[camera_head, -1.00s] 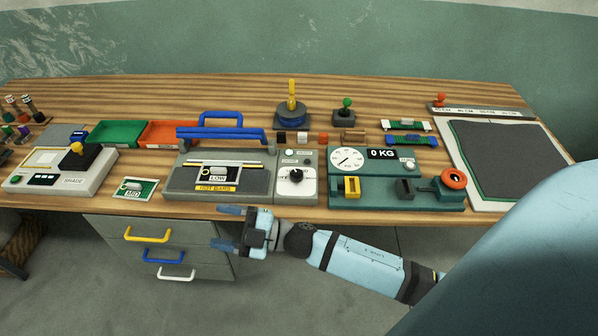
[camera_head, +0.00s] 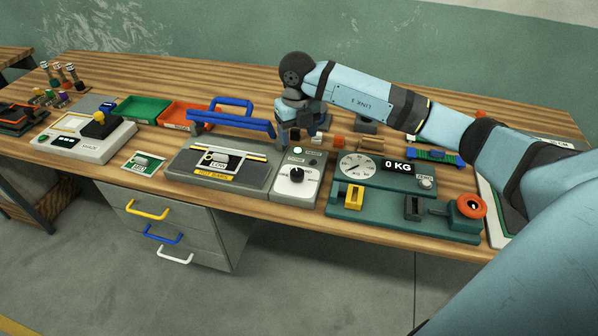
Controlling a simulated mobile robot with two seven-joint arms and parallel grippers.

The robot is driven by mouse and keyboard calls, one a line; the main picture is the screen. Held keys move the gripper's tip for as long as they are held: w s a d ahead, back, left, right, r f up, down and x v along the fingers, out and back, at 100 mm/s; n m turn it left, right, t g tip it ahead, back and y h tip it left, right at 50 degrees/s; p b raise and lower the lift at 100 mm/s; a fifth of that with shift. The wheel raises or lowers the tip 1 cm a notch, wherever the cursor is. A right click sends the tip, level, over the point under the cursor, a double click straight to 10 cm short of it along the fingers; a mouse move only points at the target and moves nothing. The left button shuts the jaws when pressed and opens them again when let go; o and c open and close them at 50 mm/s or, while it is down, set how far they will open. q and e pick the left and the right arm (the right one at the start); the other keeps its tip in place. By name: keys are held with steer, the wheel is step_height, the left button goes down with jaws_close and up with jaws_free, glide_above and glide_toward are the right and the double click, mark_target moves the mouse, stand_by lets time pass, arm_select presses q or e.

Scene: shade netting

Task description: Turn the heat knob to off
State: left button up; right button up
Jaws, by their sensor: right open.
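The heat knob (camera_head: 297,174) is a small dark knob on a white dial, on the front of a grey control box (camera_head: 284,189) beside the hot-bars unit (camera_head: 245,178). The dial lettering is too small to read. My right gripper (camera_head: 298,138) is open and points down over the back edge of the control box, behind and above the knob. It appears apart from the knob, with nothing visible between its fingers. My left gripper is out of view.
A blue-handled press bar (camera_head: 232,123) stands close left of my gripper. Green (camera_head: 145,108) and orange (camera_head: 185,114) trays lie behind. A drawer unit (camera_head: 210,218) is below the bench.

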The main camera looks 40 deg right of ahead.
mark_target(297, 172)
step_height(297, 172, down, 14)
steer(key=shift+a+r+p, duration=0.15)
steer(key=shift+r+p, duration=0.05)
steer(key=shift+p, duration=0.45)
steer(key=c, duration=0.9)
steer(key=shift+c, duration=0.2)
